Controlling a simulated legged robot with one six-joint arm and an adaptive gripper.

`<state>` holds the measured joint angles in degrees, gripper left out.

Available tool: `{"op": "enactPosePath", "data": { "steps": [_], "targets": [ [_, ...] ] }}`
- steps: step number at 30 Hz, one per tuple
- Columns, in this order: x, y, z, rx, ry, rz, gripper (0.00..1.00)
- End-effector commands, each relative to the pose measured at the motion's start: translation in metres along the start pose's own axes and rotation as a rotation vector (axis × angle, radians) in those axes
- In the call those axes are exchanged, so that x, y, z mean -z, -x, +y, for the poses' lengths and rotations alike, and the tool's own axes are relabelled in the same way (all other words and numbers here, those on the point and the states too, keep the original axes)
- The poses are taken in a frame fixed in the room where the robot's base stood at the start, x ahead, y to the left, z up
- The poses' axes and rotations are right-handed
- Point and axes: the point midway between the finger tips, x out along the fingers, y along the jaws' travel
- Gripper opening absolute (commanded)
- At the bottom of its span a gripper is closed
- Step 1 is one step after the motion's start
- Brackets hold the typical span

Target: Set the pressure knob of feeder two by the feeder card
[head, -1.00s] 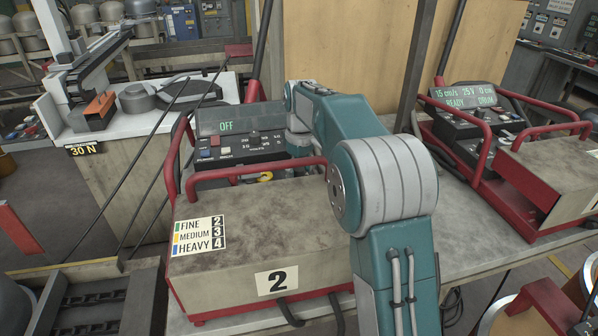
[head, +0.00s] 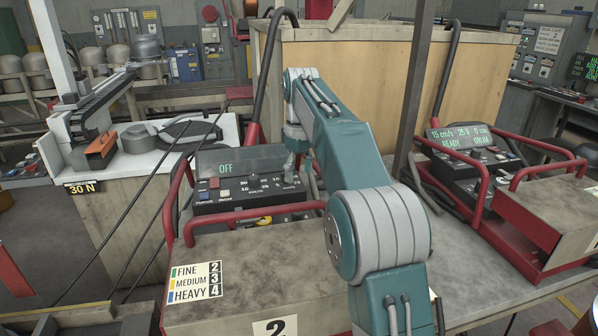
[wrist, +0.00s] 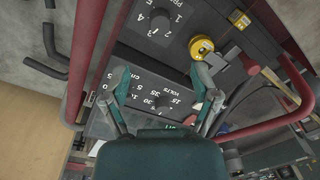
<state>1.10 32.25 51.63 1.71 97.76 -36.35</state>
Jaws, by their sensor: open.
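Feeder two is a red-framed unit with a worn metal cover (head: 270,275) marked 2. The feeder card (head: 196,281) on it reads FINE 2, MEDIUM 3, HEAVY 4. Its display (head: 240,165) reads OFF. In the wrist view, the pressure knob (wrist: 160,22) is a small dark knob with a numbered scale, at the top. Its exact setting is too small to tell. The volts knob (wrist: 162,102) lies below it, between my fingers in the picture. My gripper (wrist: 162,80) is open and empty above the panel. In the head view it hangs over the panel's right side.
A yellow round part (wrist: 202,47) sits beside the pressure knob. Red guard rails (head: 255,212) frame the panel. A second feeder (head: 470,150) at right reads READY DRUM. A white bench (head: 130,165) marked 30 N stands at left. A wooden panel (head: 350,80) rises behind.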

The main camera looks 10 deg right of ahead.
Motion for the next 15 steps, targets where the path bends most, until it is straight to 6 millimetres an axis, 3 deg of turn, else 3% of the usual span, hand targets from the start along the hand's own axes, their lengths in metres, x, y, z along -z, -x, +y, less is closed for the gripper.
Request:
{"op": "enactPosePath", "data": {
  "steps": [8,11,15],
  "targets": [
    [0.0002,-0.0003,-0.0003,-0.002,-0.022,0.000,0.78],
    [0.0011,-0.0013,-0.0014,-0.009,-0.126,-0.002,0.78],
    [0.0026,-0.0038,-0.0037,-0.031,-0.393,-0.005,0.78]
  ]
}}
